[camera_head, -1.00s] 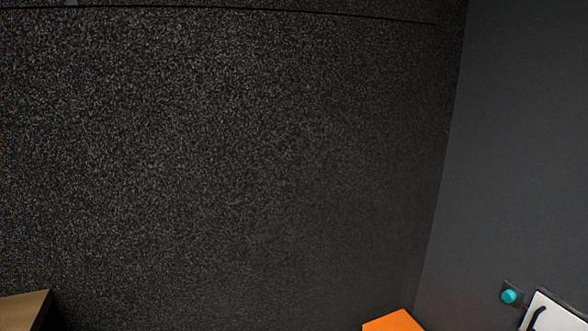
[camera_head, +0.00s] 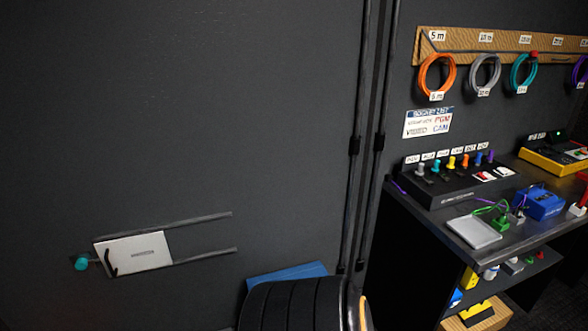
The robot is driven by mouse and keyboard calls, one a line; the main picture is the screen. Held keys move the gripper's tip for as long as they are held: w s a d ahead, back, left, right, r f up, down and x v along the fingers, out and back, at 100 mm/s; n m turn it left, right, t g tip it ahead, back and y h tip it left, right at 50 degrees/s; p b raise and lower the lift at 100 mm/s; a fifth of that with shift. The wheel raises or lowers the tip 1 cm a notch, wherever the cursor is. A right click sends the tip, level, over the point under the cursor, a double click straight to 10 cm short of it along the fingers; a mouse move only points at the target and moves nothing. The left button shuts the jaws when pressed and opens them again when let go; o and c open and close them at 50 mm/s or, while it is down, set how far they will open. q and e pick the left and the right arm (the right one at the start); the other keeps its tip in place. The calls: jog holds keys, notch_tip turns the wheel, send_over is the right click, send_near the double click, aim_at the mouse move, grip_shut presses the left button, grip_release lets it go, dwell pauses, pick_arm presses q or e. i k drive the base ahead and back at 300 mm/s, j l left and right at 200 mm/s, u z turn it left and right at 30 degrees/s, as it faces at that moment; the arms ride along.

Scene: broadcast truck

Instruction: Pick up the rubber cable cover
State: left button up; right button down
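A black, ribbed, curved object with an orange strip along its right edge (camera_head: 292,305) shows at the bottom of the head view. It may be the rubber cable cover, but it is cut off by the frame and I cannot tell for sure. A flat blue piece (camera_head: 287,275) lies just behind it, partly hidden. Neither of my grippers is in view.
A white panel (camera_head: 137,253) and a teal knob (camera_head: 82,263) sit on the dark wall at left. Black vertical pipes (camera_head: 355,142) stand mid-right. At right, a dark bench (camera_head: 513,233) holds connectors and a blue box (camera_head: 539,203). Coiled cables (camera_head: 436,73) hang above.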

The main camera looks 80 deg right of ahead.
aim_at(473, 315)
jog(key=z, duration=2.05)
jog(key=k+z, duration=0.1)
jog(key=z, duration=1.9)
jog(key=i+l+z, duration=0.55)
jog(key=i, duration=0.35)
jog(key=i+l+z, duration=0.3)
jog(key=i, duration=0.2)
jog(key=i+z, duration=0.3)
jog(key=i, duration=0.2)
jog(key=i+l+u, duration=0.1)
jog(key=i+u, duration=0.35)
jog(key=i+l+u, duration=0.2)
jog(key=i+u, duration=0.25)
jog(key=i+l+u, duration=0.25)
jog(key=u, duration=0.2)
jog(key=l, duration=0.1)
